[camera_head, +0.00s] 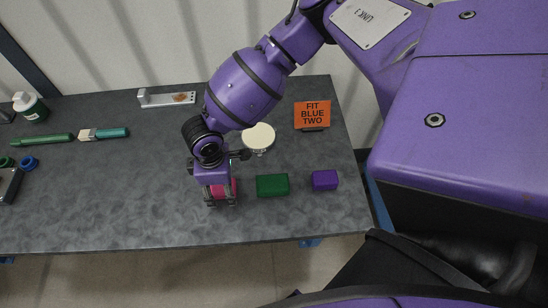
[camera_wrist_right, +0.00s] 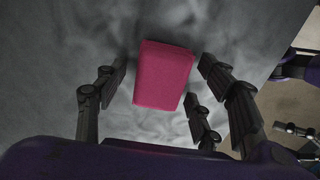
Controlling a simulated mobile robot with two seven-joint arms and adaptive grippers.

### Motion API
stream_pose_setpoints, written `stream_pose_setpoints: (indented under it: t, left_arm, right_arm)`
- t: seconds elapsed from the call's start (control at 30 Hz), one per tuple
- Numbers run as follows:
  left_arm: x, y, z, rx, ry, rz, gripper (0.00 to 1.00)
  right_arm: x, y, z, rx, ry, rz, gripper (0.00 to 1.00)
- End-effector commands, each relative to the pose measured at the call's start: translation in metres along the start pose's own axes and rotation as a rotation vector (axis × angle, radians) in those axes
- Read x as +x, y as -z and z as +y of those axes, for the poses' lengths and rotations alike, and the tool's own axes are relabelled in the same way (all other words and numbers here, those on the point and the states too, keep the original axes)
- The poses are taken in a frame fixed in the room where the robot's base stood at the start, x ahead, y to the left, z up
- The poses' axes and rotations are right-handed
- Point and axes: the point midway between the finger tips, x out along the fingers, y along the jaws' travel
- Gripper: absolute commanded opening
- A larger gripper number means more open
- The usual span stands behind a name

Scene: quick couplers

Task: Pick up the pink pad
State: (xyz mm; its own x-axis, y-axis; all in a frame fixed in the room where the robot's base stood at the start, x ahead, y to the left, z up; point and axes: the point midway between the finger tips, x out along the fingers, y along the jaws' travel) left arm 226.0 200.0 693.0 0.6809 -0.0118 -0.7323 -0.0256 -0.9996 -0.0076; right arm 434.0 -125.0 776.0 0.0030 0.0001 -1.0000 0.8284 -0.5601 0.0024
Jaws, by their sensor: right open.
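The pink pad (camera_head: 222,189) lies on the dark grey table near its front edge. In the head view it is partly hidden by my right gripper (camera_head: 221,202). In the right wrist view the pad (camera_wrist_right: 163,76) is a pink block between the open fingers of my right gripper (camera_wrist_right: 160,85). Gaps show between the pad and the fingers on both sides. My right gripper is open and empty, above and around the pad.
A green block (camera_head: 272,185) and a purple block (camera_head: 325,180) lie right of the gripper. A round cream piece (camera_head: 259,137) and an orange sign (camera_head: 312,115) stand behind.

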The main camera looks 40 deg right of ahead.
Motion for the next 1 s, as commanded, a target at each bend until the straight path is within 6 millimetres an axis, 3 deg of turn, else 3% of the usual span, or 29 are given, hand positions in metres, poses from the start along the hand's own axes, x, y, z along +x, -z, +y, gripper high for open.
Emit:
stream_pose_setpoints:
  t: [0.07,0.4,0.77,1.0]
  left_arm:
    - [0.000,0.000,0.000,0.000,0.000,0.000,0.90]
    - [-0.001,-0.011,-0.002,0.001,0.003,-0.019,0.90]
    - [-0.002,-0.013,-0.003,0.005,0.003,-0.023,0.90]
    - [-0.004,-0.003,-0.002,0.004,0.001,-0.010,0.90]
  right_arm:
    - [0.004,-0.004,-0.003,0.002,0.008,-0.006,0.62]
    - [0.004,-0.004,-0.003,0.002,0.007,-0.006,0.20]
    - [-0.003,-0.003,-0.002,0.002,0.006,-0.004,0.20]
    - [-0.036,-0.004,-0.003,0.000,0.003,0.000,0.20]
